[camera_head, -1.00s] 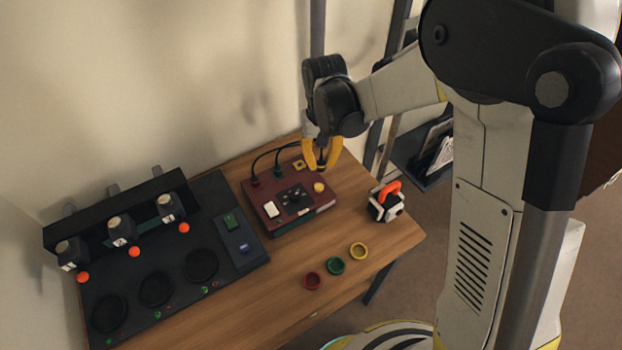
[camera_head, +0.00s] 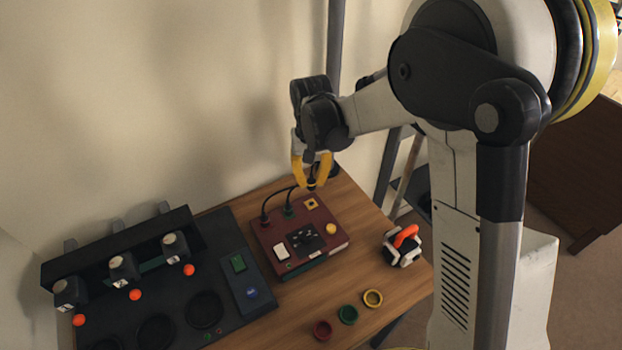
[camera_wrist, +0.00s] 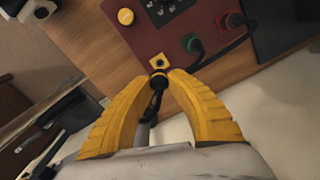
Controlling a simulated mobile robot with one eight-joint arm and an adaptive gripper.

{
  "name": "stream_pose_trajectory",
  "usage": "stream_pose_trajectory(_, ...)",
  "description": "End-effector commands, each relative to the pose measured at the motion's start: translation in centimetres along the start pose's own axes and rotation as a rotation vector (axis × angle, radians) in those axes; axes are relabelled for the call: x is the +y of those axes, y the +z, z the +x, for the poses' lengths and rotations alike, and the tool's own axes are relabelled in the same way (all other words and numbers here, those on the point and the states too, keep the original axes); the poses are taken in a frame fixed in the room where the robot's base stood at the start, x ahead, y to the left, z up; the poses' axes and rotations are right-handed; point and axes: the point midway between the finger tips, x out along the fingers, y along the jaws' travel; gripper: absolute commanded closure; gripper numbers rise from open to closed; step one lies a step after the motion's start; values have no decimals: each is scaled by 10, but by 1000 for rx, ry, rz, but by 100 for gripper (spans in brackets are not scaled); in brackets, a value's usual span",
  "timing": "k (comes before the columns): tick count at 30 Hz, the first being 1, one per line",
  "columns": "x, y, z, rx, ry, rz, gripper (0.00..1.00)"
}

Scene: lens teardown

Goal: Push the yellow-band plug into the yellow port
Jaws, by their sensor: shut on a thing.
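My gripper (camera_head: 312,180) has yellow fingers and is shut on a dark plug (camera_head: 312,183) with a black cable, behind the maroon box. In the wrist view the plug (camera_wrist: 158,77) sits between the fingertips, its cable running back between the fingers. I cannot make out its band clearly. The yellow port (camera_head: 311,204) is a yellow square with a dark hole on the maroon box (camera_head: 328,242). In the wrist view the port (camera_wrist: 158,62) lies just beyond the plug. They look close but apart; the exact gap is hard to tell.
Two other plugs with black cables stand in the red port (camera_head: 265,219) and green port (camera_head: 289,212). A white-and-black block with an orange handle (camera_head: 404,242) stands right of the box. Red, green and yellow rings (camera_head: 372,298) lie in front. A black station (camera_head: 230,260) fills the left.

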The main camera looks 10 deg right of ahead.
Motion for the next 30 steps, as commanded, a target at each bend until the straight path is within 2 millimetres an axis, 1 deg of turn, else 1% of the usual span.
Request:
stream_pose_trajectory(16,0,0,48,0,0,0,100)
stream_pose_trajectory(21,0,0,54,0,0,0,100)
stream_pose_trajectory(30,0,0,54,0,0,0,100)
